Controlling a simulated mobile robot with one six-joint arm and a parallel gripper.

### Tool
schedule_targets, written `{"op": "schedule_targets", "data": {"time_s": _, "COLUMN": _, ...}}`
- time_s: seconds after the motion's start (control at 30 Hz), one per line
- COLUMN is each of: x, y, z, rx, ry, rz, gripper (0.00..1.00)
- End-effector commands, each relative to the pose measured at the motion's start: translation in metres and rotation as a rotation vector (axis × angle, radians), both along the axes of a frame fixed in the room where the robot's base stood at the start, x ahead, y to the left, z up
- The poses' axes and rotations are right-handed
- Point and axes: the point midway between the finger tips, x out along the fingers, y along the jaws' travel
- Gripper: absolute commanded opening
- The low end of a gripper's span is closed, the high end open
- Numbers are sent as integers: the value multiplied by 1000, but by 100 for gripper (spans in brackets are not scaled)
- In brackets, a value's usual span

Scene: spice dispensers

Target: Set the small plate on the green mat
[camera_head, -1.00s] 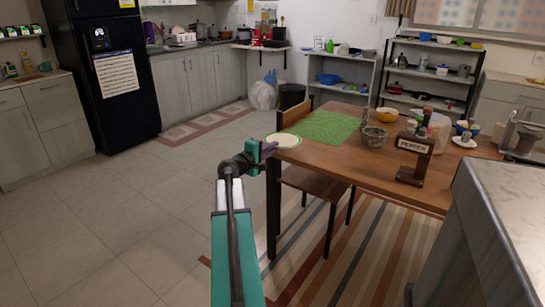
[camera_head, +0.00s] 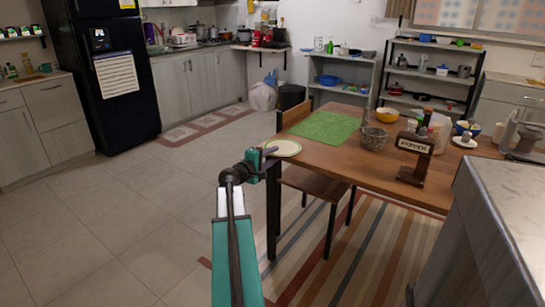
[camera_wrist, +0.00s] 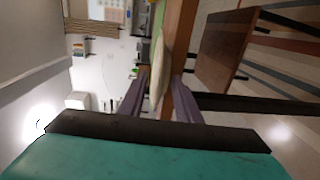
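The small plate (camera_head: 284,147), pale with a green rim line, is at the near left corner of the wooden table (camera_head: 340,163), seemingly reaching past its edge. The green mat (camera_head: 325,126) lies bare behind it, to the right. My gripper (camera_head: 269,153) is at the plate's left rim. In the wrist view the plate (camera_wrist: 157,65) shows edge-on between the two fingers of my gripper (camera_wrist: 162,78). The fingers stand apart, with small gaps seen beside the plate. The mat is a thin green strip there (camera_wrist: 158,18).
A chair (camera_head: 314,183) is tucked under the table's left side. A grey counter (camera_head: 510,215) is at the near right. The floor at left is clear.

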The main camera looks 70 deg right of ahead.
Motion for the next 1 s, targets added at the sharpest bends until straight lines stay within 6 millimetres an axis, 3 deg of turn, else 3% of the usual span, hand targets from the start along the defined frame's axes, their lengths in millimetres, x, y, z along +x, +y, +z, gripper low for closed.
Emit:
{"op": "schedule_targets", "data": {"time_s": 0.37, "x": 4, "y": 16, "z": 2, "rx": 0, "ry": 0, "rz": 2, "gripper": 30}}
{"op": "schedule_targets", "data": {"time_s": 1.0, "x": 26, "y": 97, "z": 10, "rx": 0, "ry": 0, "rz": 1, "gripper": 30}}
